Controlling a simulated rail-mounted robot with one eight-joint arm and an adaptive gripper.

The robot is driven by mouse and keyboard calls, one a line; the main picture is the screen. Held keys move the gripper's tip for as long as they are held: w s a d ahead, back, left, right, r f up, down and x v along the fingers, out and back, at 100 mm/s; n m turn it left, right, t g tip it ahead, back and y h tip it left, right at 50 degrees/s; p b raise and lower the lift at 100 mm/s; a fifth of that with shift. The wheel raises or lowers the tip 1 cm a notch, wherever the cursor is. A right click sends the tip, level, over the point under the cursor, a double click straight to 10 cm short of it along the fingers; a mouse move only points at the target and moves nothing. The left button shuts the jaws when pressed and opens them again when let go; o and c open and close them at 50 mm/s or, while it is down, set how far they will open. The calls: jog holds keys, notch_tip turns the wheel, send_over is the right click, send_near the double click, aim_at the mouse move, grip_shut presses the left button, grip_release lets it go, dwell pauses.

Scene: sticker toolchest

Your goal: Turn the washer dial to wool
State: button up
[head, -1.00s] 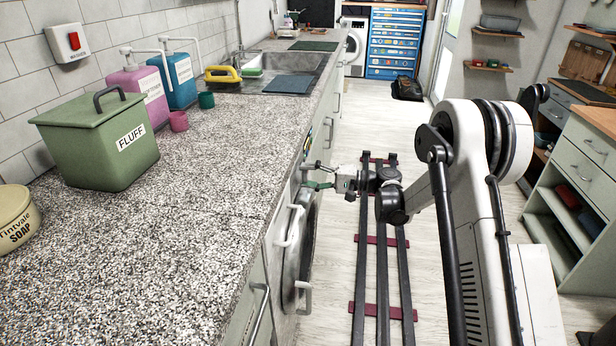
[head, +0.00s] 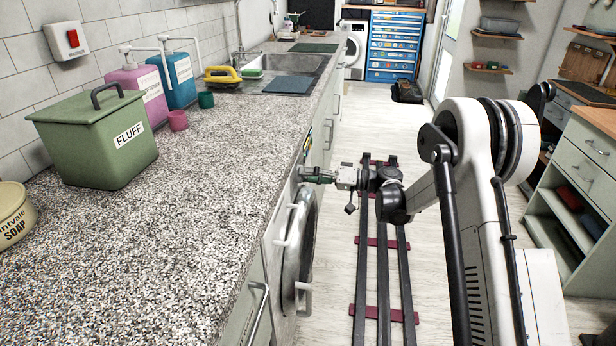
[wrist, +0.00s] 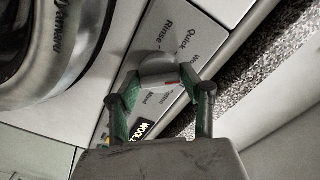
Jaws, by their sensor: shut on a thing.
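The washer (head: 300,245) is under the counter on the left, its round door facing the aisle. Its dial (wrist: 158,70) shows in the wrist view as a pale round knob with a small red mark on the side towards my gripper. My gripper (wrist: 160,86) has its green-padded fingers on either side of the dial and is shut on it. In the head view my gripper (head: 312,175) is at the washer's upper front; the dial is hidden there.
The speckled countertop (head: 200,190) overhangs close above the dial. A green FLUFF bin (head: 95,140) and a soap tub (head: 14,215) stand on it. The washer's door (wrist: 50,45) is beside the dial. The floor around the rails (head: 380,260) is clear.

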dwell(0.5)
jog(key=o, duration=1.1)
jog(key=shift+c, duration=0.2)
jog(key=shift+d, duration=0.1)
jog(key=s+d, duration=0.1)
jog(key=d, duration=1)
jog(key=shift+s+d, duration=0.35)
jog(key=shift+d, duration=0.05)
